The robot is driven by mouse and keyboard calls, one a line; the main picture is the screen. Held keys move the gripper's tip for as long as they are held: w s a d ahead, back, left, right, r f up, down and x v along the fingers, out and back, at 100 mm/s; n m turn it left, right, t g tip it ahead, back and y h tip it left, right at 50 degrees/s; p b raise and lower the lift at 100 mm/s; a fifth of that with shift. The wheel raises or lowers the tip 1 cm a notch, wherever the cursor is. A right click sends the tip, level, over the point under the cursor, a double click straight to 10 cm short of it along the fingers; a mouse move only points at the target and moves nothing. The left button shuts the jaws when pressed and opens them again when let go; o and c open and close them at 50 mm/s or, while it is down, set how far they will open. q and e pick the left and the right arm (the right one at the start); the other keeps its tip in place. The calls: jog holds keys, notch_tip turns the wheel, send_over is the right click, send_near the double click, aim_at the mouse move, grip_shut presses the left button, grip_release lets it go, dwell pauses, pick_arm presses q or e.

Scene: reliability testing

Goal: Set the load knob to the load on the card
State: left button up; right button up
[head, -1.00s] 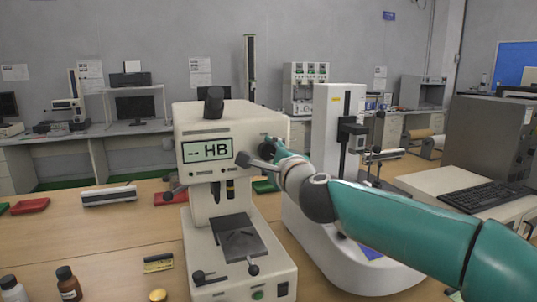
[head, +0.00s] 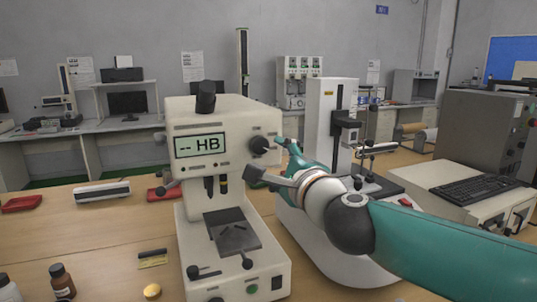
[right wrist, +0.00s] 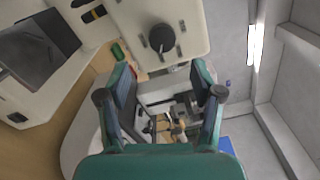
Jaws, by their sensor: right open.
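The cream hardness tester (head: 225,125) stands on the table, its screen (head: 200,145) reading "-- HB". A black round knob (head: 260,145) is on its right side, and it also shows in the right wrist view (right wrist: 162,38). My right gripper (head: 267,160) is open and empty, just to the right of and below the knob, apart from it. In the right wrist view its spread fingers (right wrist: 160,95) have the knob beyond their tips. A small black-and-yellow piece (head: 153,259) lies left of the tester; I cannot tell if it is the card. My left gripper is out of view.
A second white machine (head: 325,130) with a column stands close on the right, behind my right arm. A brown bottle (head: 62,282) and a round yellow piece (head: 152,291) are at the front left. Red trays (head: 22,203) lie farther back. A keyboard (head: 487,190) is at the right.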

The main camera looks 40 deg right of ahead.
jog(key=shift+v, duration=1.6)
